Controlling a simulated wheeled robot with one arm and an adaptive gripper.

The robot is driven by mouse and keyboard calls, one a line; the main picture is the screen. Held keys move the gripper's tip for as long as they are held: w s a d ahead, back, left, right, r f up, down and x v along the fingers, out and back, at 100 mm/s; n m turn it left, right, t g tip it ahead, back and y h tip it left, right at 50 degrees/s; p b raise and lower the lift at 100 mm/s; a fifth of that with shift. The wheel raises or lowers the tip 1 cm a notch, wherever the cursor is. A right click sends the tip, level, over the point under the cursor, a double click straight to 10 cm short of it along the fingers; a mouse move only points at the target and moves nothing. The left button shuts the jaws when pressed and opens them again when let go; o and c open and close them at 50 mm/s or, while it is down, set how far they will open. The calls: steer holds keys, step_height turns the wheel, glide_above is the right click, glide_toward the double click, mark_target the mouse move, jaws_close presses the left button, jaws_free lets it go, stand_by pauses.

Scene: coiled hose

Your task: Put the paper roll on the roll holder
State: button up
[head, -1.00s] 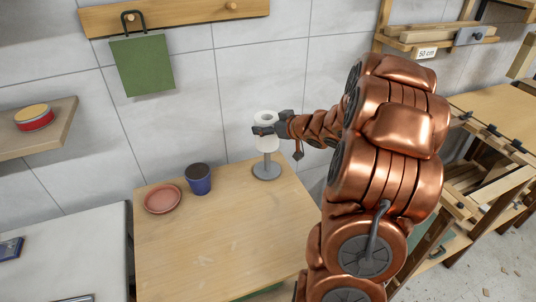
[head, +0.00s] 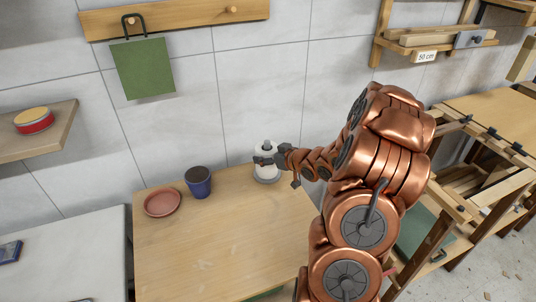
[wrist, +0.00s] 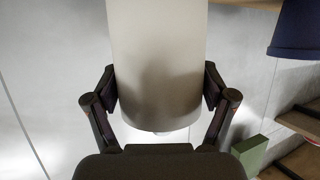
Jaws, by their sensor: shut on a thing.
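The white paper roll (head: 265,168) stands upright around the post of the grey roll holder (head: 267,180), whose dark post tip shows above the roll. The round base of the holder shows just under the roll, and I cannot tell whether they touch. My gripper (head: 264,160) is shut on the roll, one finger at each side. In the wrist view the roll (wrist: 158,60) fills the space between the two dark fingers.
A dark blue cup (head: 198,182) and a pinkish plate (head: 162,201) stand left of the holder on the wooden table (head: 220,245). The table's front is clear. The tiled wall (head: 240,110) is close behind the holder.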

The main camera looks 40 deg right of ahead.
steer(key=shift+f, duration=0.15)
steer(key=o, duration=1.1)
steer(key=shift+s+r, duration=0.1)
steer(key=shift+r, duration=0.1)
steer(key=b+v, duration=0.1)
steer(key=v, duration=1)
steer(key=shift+s+r, duration=0.1)
steer(key=shift+s, duration=0.25)
